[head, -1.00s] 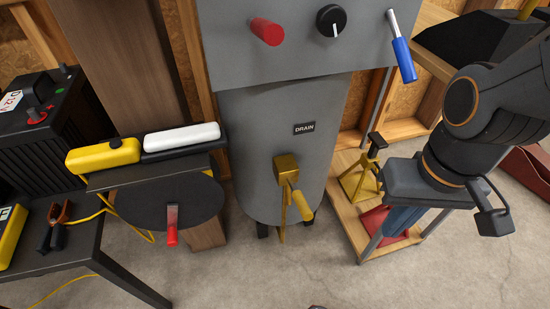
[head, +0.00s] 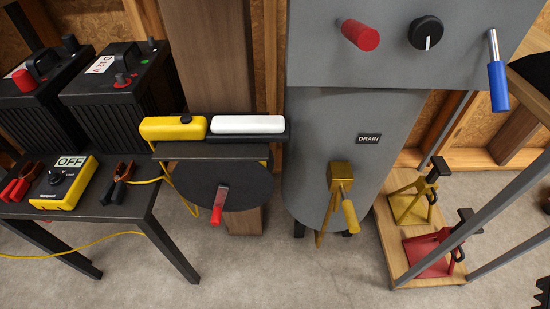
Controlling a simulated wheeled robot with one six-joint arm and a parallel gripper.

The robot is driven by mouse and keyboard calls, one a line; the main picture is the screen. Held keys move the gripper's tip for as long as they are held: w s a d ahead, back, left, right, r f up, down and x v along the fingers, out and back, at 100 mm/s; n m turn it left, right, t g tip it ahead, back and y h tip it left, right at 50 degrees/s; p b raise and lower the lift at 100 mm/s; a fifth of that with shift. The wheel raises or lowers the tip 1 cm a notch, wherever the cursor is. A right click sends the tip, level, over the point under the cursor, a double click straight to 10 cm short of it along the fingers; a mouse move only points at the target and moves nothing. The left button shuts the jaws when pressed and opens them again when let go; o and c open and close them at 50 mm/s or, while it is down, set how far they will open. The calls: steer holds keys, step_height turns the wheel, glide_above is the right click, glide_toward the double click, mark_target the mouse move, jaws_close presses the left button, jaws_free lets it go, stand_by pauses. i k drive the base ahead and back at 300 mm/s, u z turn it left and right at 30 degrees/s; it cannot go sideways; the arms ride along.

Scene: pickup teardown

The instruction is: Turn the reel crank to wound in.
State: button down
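The reel is a dark round disc (head: 245,188) under a dark shelf, left of the grey tank in the head view. Its crank (head: 218,206) has a short metal arm and a red grip, and points down, tilted slightly left. Yellow cord (head: 166,178) runs from the reel's left side toward the bench. No marking for wound in is readable on the reel. My gripper is not clearly in view. Small dark shapes at the right edge are too cut off to identify.
The grey tank (head: 345,120) carries a red knob, a black dial, a blue-handled lever and a yellow drain lever (head: 349,213). A dark bench (head: 130,200) with batteries and a yellow OFF box stands left. A wooden rack (head: 400,260) stands right. Floor in front is clear.

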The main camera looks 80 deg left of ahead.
mark_target(222, 190)
steer(key=z, duration=0.05)
steer(key=k, duration=1.9)
steer(key=u, duration=0.9)
steer(key=k, duration=0.8)
steer(key=u, duration=0.5)
steer(key=i, duration=0.5)
steer(key=u, duration=0.05)
